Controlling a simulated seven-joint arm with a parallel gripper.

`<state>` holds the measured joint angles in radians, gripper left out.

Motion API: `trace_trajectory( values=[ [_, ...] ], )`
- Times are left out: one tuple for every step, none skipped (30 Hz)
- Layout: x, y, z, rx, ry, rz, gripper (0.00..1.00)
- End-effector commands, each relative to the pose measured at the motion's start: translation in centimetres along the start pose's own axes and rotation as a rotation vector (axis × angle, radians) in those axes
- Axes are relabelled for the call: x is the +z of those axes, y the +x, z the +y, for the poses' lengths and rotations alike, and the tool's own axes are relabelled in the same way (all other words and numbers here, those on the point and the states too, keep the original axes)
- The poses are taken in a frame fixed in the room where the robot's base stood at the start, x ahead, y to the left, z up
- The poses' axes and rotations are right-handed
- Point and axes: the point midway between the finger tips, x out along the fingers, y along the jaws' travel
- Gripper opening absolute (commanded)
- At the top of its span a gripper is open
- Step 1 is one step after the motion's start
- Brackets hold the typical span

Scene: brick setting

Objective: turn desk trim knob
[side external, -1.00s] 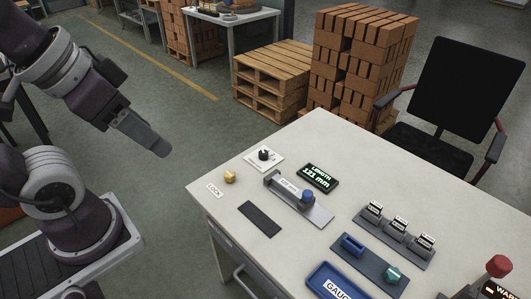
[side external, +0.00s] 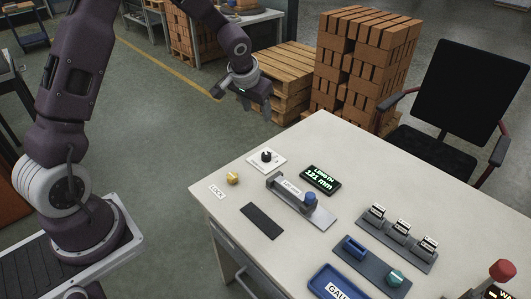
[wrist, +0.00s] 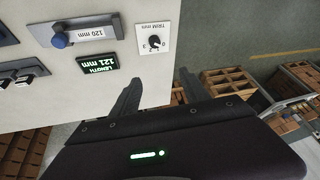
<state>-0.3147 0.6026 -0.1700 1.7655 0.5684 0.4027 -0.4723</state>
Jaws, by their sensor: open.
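The trim knob (side external: 266,156) is a small black dial on a white square plate near the far left corner of the desk (side external: 310,140). In the wrist view the knob (wrist: 154,41) sits on a plate labelled TRIM MM, with a 3 and a 0 beside it. My gripper (side external: 257,106) is in the air beyond the desk's far left edge, above and behind the knob, and touches nothing. In the wrist view its two fingers (wrist: 157,88) are spread apart with nothing between them.
A LENGTH display (side external: 320,180) reads 121 mm beside a grey slide with a blue knob (side external: 310,199). A brass LOCK knob (side external: 233,179) is near the left edge. Pallets (side external: 285,75) and a brick stack (side external: 360,65) stand behind the desk.

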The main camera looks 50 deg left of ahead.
Motion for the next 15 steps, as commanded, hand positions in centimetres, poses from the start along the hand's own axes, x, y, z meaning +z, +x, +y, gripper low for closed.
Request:
trace_trajectory(
  values=[
    [0.3,4.4,-0.1,0.020,-0.021,-0.020,0.53],
    [0.4,6.6,-0.1,0.031,-0.034,-0.024,0.53],
    [0.8,9.2,-0.2,0.046,-0.050,-0.029,0.53],
    [1.0,10.8,-0.1,0.057,-0.060,-0.031,0.53],
    [1.3,12.2,-0.1,0.066,-0.071,-0.033,0.53],
    [1.7,13.7,0.0,0.076,-0.081,-0.035,0.53],
    [1.9,14.5,0.0,0.082,-0.088,-0.037,0.53],
    [2.1,15.1,0.0,0.086,-0.092,-0.036,0.53],
    [2.3,15.8,0.0,0.090,-0.097,-0.038,0.53],
    [2.3,16.1,0.1,0.092,-0.098,-0.038,0.53],
    [2.4,16.6,0.1,0.092,-0.099,-0.039,0.53],
    [2.4,17.2,0.2,0.093,-0.099,-0.039,0.53],
    [2.5,17.8,0.2,0.093,-0.099,-0.039,0.53],
    [2.5,18.4,0.3,0.093,-0.099,-0.040,0.53],
    [2.5,19.2,0.4,0.093,-0.099,-0.040,0.53]
  ],
)
